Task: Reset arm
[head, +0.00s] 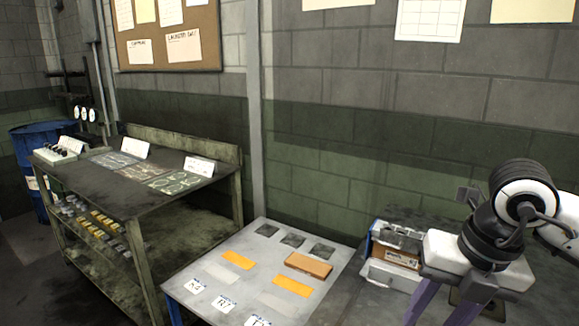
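My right gripper (434,308) is at the lower right, with its arm coming in from the right. It has a white body and two purple fingers that point down and stand clearly apart, so it looks open. The fingertips are cut off by the bottom edge, and nothing shows between the visible parts of the fingers. The gripper is to the right of the light grey table (213,277), in front of a box of metal parts (398,240). My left gripper is not in view.
The grey table holds a brown block (308,265), yellow patches (291,287), dark squares and white labels. A dark workbench (100,190) with a lower shelf stands at left, beside a blue barrel (38,140). A block wall closes off the back.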

